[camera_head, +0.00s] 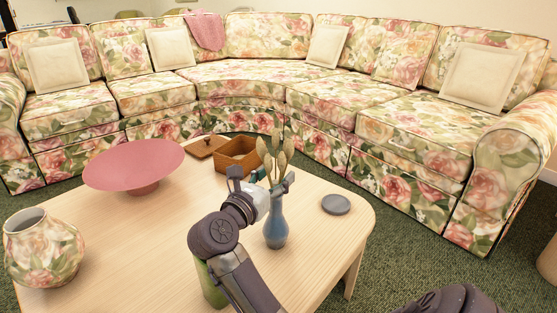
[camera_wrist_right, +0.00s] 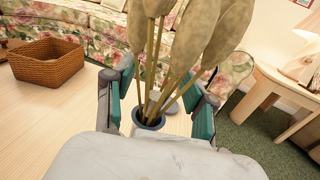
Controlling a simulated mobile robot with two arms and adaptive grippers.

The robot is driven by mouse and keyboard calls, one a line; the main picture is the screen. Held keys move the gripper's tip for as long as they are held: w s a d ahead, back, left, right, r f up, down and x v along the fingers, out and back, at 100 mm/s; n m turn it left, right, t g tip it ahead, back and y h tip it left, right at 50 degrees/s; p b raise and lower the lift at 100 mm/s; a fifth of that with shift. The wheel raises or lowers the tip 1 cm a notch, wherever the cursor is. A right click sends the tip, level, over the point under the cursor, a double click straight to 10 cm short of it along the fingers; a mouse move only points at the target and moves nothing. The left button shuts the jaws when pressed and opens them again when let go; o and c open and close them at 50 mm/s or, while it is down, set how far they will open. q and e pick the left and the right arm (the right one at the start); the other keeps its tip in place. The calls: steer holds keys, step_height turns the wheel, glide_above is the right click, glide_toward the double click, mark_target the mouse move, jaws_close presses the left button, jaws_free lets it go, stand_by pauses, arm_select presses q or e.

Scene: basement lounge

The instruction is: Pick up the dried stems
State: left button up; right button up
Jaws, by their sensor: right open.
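The dried stems (camera_head: 275,158), pale beige with broad leaf-like heads, stand upright in a slim blue vase (camera_head: 277,224) near the right end of the wooden table. In the right wrist view the stems (camera_wrist_right: 160,70) rise from the dark rim of the vase (camera_wrist_right: 149,121). My right gripper (camera_head: 262,181) is open at the height of the vase's mouth. In the wrist view its two fingers (camera_wrist_right: 160,100) stand on either side of the stems, with a gap visible. My left gripper is not in view.
The light wooden table (camera_head: 130,240) also bears a pink bowl (camera_head: 135,165), a floral vase (camera_head: 43,249), a brown woven basket (camera_head: 238,156), a small grey dish (camera_head: 336,204) and a green object (camera_head: 208,286) partly behind my arm. A floral sofa (camera_head: 240,75) curves behind the table.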

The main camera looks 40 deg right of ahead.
steer(key=shift+d, duration=0.15)
steer(key=c, duration=1)
steer(key=shift+c, duration=0.2)
steer(key=shift+r, duration=0.2)
